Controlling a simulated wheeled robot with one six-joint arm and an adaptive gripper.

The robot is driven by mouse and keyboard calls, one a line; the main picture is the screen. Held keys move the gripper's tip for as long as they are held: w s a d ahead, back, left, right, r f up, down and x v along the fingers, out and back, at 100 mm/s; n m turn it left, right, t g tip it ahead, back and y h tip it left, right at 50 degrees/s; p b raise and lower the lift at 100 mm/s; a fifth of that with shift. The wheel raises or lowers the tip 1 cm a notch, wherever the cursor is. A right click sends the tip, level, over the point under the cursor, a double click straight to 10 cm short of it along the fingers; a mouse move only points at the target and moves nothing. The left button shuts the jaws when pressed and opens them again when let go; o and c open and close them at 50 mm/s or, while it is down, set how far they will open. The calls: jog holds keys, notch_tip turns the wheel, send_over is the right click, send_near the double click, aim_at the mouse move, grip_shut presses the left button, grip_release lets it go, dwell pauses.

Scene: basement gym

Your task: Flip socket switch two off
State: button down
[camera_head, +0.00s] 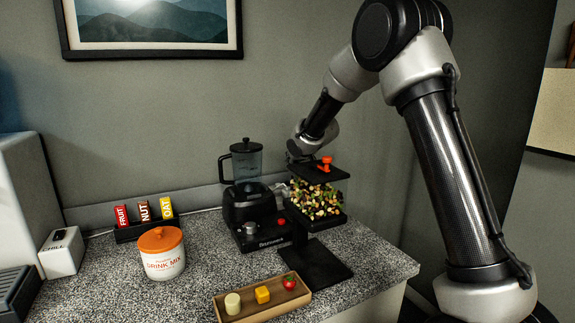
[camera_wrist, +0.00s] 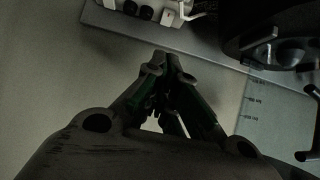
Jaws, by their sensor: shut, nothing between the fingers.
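My gripper (camera_wrist: 167,62) shows in the wrist view with its two fingers together and nothing between them. Beyond the fingertips, at the top edge of the wrist view, is a pale fitting with dark round parts and a white block (camera_wrist: 167,17), which looks like the socket. It is cut off by the picture edge, and I cannot make out which switch is number two or how it is set. The fingertips appear apart from it. In the head view, my gripper and the socket are hidden behind the clear food box and blender.
The blender (camera_head: 249,190) and a clear box of salad (camera_head: 318,198) stand close to my wrist. The blender's jug (camera_wrist: 272,115) is at the right of the wrist view. A drink mix tub (camera_head: 162,262), snack bar rack (camera_head: 135,232) and food tray (camera_head: 290,303) sit on the counter.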

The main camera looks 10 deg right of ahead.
jog(key=shift+w+a+r, duration=0.15)
jog(key=shift+w+r, duration=0.15)
jog(key=shift+w, duration=0.3)
send_over(280, 186)
notch_tip(280, 186, down, 6)
jog(key=shift+s+f, duration=0.1)
jog(key=shift+w+a+f, duration=0.1)
jog(key=shift+w+f, duration=0.05)
jog(key=shift+f, duration=0.45)
jog(key=shift+w+f, duration=0.1)
jog(key=shift+f, duration=0.45)
jog(key=shift+w+f, duration=0.1)
jog(key=shift+f, duration=0.65)
